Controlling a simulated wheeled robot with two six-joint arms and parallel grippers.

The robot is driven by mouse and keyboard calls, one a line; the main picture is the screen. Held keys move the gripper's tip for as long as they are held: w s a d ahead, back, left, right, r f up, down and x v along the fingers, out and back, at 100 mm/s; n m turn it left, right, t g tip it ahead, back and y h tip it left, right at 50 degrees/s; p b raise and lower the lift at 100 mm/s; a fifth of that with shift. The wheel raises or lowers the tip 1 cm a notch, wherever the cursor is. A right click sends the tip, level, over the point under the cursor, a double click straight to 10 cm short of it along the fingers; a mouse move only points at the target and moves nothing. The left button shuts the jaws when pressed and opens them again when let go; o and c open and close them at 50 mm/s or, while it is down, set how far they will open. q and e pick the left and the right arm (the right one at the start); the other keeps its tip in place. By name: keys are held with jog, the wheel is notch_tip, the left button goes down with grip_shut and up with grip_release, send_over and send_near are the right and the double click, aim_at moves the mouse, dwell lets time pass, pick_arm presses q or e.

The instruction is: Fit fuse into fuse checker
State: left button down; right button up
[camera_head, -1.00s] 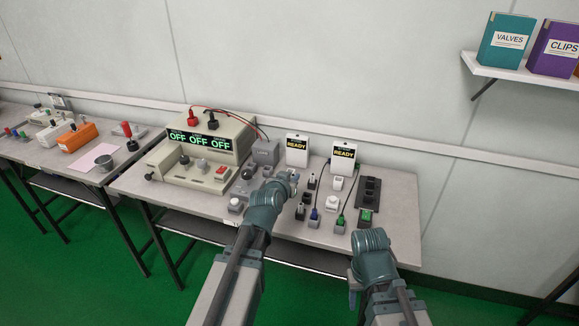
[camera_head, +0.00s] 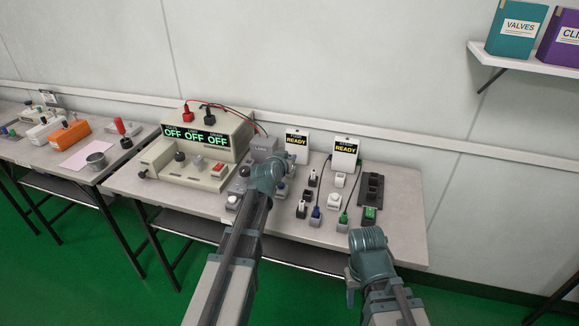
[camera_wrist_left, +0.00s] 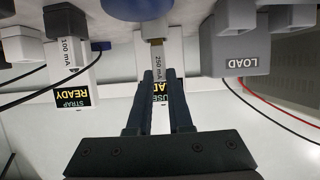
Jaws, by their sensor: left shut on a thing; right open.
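My left gripper (camera_wrist_left: 161,80) is shut on a small fuse (camera_wrist_left: 158,66) marked 250 mA, which shows between its fingers in the left wrist view. The fuse checker (camera_head: 296,143), a white box with a READY screen, stands at the back of the table, just beyond the left wrist. It also shows upside down behind the fingers (camera_wrist_left: 176,58). I cannot tell whether the fuse touches the checker. In the head view my left wrist hides the fuse and fingertips. My right gripper (camera_head: 351,293) is open, low in front of the table edge.
The strap tester (camera_head: 345,152) stands right of the fuse checker, the grey LOAD box (camera_head: 263,146) left of it. A large meter console (camera_head: 200,148) reads OFF. Several small plugs and sockets, a black strip (camera_head: 371,190) and a green-ended plug (camera_head: 370,213) crowd the table's right half.

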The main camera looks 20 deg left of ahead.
pick_arm(q)
jog(key=shift+f, duration=0.8)
pick_arm(e)
jog(key=shift+d+f, duration=0.15)
jog(key=shift+f, duration=0.65)
pick_arm(q)
jog(key=shift+f+b, duration=0.15)
jog(key=shift+b, duration=0.25)
jog(key=c, duration=0.8)
grip_release()
jog(key=shift+c, duration=0.2)
pick_arm(e)
jog(key=shift+f, duration=0.15)
pick_arm(q)
jog(key=shift+s+r+p, duration=0.15)
jog(key=shift+r+p, duration=0.15)
jog(key=shift+p, duration=0.05)
jog(key=p+v, duration=0.4)
jog(key=v, duration=0.7)
jog(key=shift+s, duration=0.35)
pick_arm(e)
notch_tip(320, 180, up, 5)
jog(key=shift+f, duration=0.1)
pick_arm(q)
jog(key=shift+r, duration=0.1)
